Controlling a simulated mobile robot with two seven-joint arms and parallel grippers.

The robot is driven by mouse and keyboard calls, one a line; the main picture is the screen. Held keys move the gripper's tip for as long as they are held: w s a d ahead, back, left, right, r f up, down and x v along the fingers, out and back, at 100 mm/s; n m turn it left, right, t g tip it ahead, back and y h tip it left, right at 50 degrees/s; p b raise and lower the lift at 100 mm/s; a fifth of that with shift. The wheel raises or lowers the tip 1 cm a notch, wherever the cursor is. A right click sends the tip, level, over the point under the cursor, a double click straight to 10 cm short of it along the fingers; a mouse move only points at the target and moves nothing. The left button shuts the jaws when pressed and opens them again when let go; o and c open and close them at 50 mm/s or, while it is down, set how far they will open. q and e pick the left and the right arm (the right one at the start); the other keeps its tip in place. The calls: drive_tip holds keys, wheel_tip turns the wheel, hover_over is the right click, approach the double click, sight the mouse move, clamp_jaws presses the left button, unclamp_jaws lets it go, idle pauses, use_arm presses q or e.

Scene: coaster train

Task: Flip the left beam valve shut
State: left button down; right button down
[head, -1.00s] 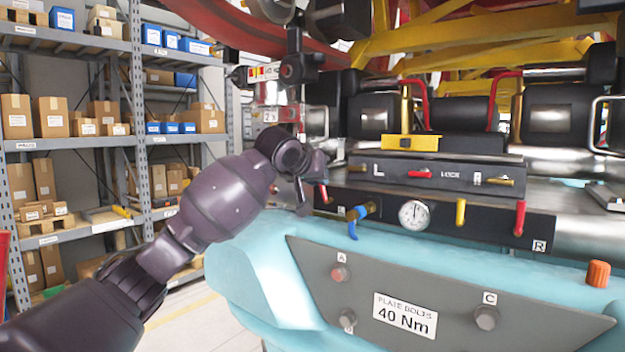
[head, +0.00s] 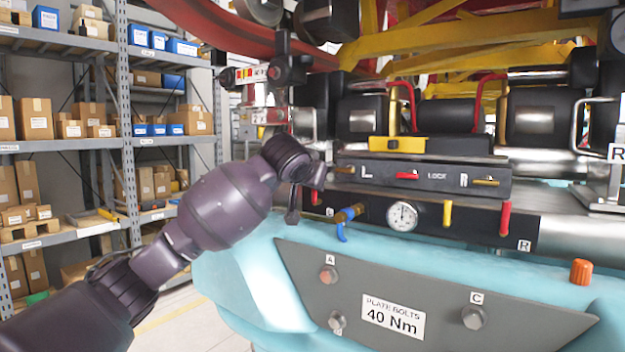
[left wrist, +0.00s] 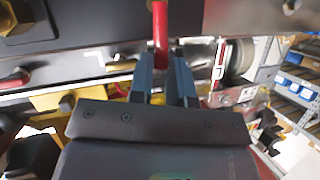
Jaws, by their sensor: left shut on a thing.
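The left beam valve shows as a red lever (left wrist: 160,30) in the left wrist view, with its end between my left fingertips. In the head view a small part of the red lever (head: 315,196) shows at the left end of the dark beam (head: 375,210), mostly hidden by my wrist. My left gripper (left wrist: 162,62) is shut on this lever. In the head view my left arm reaches in from the lower left, and its fingers are hard to make out. My right gripper is in neither view.
Along the beam are a blue lever (head: 342,231), a round gauge (head: 402,216), a yellow lever (head: 447,213) and another red lever (head: 505,219) near an R label. A lock bar (head: 435,176) lies above. A grey bolt plate (head: 460,300) is below. Shelves (head: 75,147) stand left.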

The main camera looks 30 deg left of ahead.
use_arm(q)
drive_tip(key=c, duration=1.1)
unclamp_jaws()
drive_tip(key=b+v, duration=0.2)
drive_tip(key=v, duration=0.8)
drive_tip(key=shift+s+r, duration=0.15)
drive_tip(key=shift+s, duration=0.2)
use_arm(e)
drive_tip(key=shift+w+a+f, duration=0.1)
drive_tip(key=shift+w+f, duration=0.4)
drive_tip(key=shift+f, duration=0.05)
use_arm(q)
drive_tip(key=shift+d, duration=0.1)
